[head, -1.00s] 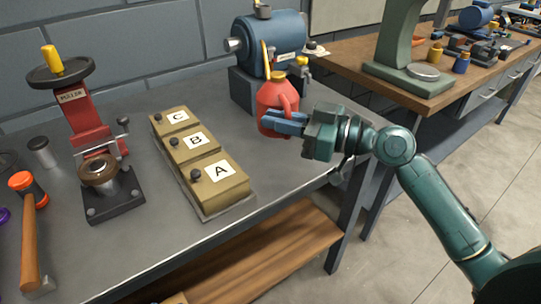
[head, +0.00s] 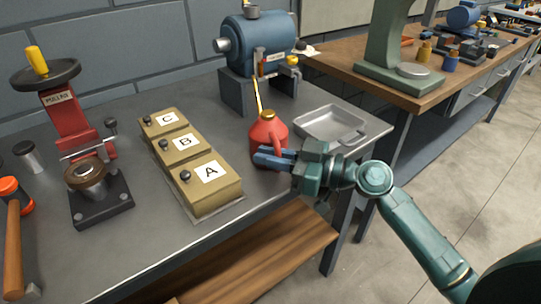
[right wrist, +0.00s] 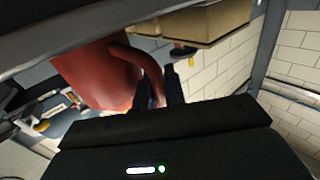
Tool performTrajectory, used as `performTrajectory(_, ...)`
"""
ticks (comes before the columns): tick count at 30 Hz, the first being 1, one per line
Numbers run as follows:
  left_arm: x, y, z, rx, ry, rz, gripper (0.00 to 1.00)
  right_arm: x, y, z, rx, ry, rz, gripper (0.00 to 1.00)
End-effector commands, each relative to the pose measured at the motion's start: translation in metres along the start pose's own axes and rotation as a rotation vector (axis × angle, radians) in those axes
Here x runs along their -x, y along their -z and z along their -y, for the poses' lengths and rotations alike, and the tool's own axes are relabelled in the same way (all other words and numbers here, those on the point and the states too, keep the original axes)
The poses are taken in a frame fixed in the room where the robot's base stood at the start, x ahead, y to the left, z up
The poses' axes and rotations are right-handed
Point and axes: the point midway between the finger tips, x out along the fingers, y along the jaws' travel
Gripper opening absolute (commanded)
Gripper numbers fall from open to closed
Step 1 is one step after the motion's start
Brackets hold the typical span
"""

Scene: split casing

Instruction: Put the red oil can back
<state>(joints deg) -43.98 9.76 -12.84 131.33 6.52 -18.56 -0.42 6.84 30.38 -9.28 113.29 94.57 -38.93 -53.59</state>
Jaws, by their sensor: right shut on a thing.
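The red oil can (head: 264,134) has a thin yellow spout and a brass-coloured cap. It is upright on or just above the grey bench, between the lettered boxes and the metal tray; I cannot tell if its base touches. My right gripper (head: 268,158) is shut on the can's handle from the right side. In the right wrist view the can (right wrist: 95,75) and its handle show at the dark fingers (right wrist: 160,88). The shallow metal tray (head: 352,139) is empty in its visible part, behind my right gripper. My left gripper is not in view.
Boxes marked A (head: 208,188), B (head: 182,146) and C (head: 160,122) stand left of the can. A blue motor-like machine (head: 258,45) stands behind it. A red press (head: 75,125) and a hammer (head: 14,240) are at the left. A wooden bench (head: 340,62) is at the right.

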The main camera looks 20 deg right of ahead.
Motion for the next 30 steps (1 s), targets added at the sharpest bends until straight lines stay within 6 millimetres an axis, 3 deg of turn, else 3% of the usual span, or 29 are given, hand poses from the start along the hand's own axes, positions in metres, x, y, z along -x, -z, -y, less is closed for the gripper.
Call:
performTrajectory(1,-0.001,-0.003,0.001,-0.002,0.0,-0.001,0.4,0.0,-0.001,0.0,0.004,-0.001,-0.004,0.0)
performTrajectory(2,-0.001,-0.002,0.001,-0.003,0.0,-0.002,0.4,0.0,-0.002,0.0,0.001,0.0,0.0,0.13)
performTrajectory(9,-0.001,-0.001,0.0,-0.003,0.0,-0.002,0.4,0.0,-0.001,0.0,0.001,0.0,0.0,0.33)
performTrajectory(20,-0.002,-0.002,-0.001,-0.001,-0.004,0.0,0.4,0.005,-0.002,-0.001,0.0,-0.002,0.002,0.33)
performTrajectory(30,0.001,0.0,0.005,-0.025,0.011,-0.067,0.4,0.073,-0.004,0.0,-0.001,-0.002,0.003,0.33)
